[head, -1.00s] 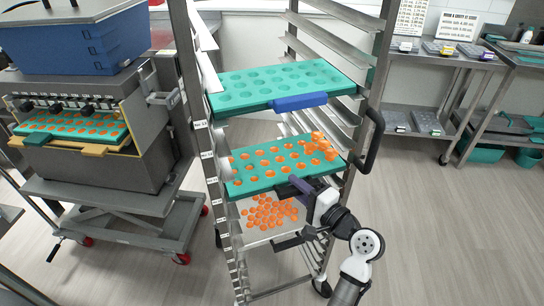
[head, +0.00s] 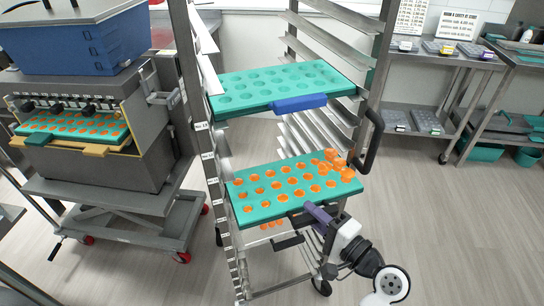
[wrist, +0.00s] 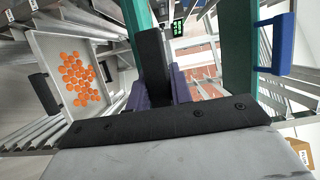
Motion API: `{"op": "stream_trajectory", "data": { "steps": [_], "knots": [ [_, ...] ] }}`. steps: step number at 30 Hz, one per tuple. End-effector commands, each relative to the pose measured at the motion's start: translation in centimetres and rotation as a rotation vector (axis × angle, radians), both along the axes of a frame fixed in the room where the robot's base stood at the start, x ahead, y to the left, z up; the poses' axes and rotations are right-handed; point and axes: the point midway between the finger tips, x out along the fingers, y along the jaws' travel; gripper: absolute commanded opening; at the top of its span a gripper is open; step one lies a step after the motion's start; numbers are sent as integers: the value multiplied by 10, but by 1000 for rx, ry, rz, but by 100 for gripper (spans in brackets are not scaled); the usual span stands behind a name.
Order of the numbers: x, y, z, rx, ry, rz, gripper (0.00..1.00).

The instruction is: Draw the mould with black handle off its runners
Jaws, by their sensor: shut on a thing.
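The teal mould with the black handle (head: 258,213) has orange gummies in its cavities and a loose heap of orange pieces (head: 338,160) on its right end. It sticks out of the front of the rack, with its back part over the rack. Whether its back edge still rests on the runners is hidden. My gripper (head: 312,213) is shut on its black handle (wrist: 152,66) at the front edge. In the wrist view, the purple fingers (wrist: 165,88) close around the handle, and the mould's teal edge (wrist: 137,14) shows beyond.
A teal mould with a blue handle (head: 299,103) sits above in the rack (head: 190,90). A metal tray of orange pieces (wrist: 100,48) lies below; its black handle (head: 288,242) is close under my gripper. The depositor (head: 90,130) stands left. Floor at right (head: 450,220) is clear.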

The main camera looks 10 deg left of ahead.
Motion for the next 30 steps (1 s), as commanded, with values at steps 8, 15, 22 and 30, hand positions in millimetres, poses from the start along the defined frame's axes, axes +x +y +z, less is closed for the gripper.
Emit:
{"op": "stream_trajectory", "data": {
  "steps": [8,15,22,30],
  "knots": [
    [-5,-2,1,-1,-3,0,0],
    [-5,-2,2,-1,-4,0,0],
    [-4,-2,8,-1,-4,0,0],
    [-9,-5,8,-1,-2,-1,0]
  ]
}}
